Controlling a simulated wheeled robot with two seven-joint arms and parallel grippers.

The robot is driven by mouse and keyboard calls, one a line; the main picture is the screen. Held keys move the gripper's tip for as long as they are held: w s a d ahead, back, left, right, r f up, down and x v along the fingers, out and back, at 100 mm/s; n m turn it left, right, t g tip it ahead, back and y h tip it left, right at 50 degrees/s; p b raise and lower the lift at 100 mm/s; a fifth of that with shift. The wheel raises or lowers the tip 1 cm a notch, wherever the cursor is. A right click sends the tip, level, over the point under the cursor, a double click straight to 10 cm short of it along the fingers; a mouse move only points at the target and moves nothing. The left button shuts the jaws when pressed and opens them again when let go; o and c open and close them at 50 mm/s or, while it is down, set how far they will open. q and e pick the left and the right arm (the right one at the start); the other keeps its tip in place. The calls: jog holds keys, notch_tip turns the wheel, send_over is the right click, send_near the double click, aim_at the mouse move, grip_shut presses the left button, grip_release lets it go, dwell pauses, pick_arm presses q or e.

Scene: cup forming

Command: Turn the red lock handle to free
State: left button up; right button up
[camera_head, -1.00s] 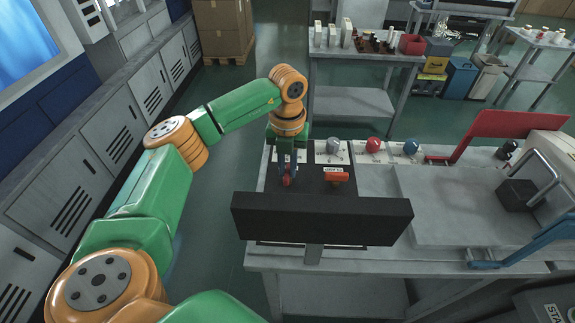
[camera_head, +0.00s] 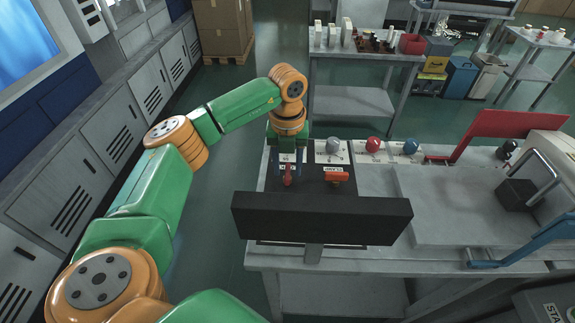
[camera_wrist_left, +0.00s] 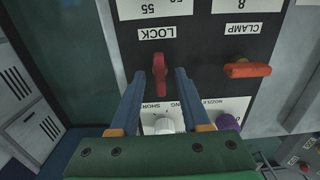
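The red lock handle (camera_wrist_left: 160,76) sits on a black panel beside the upside-down word LOCK. Its grip runs up and down in the left wrist view. It also shows in the head view (camera_head: 288,176), on the panel below my left gripper (camera_head: 287,158). In the left wrist view my left gripper (camera_wrist_left: 159,73) has its two blue fingers apart. The handle appears between the fingertips, with gaps on both sides. How far the fingertips stand off the panel is hard to tell. My right gripper is not in view.
An orange clamp handle (camera_wrist_left: 247,69) is right of the lock handle. A white knob (camera_wrist_left: 164,126) and a purple knob (camera_wrist_left: 228,122) sit near the fingers. A black bar (camera_head: 322,218) stands in front of the panel. A red raised plate (camera_head: 505,126) is further right.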

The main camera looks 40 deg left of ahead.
aim_at(287, 171)
pick_arm(q)
notch_tip(287, 171, up, 6)
jog(key=shift+b, duration=0.8)
jog(key=shift+r, duration=0.5)
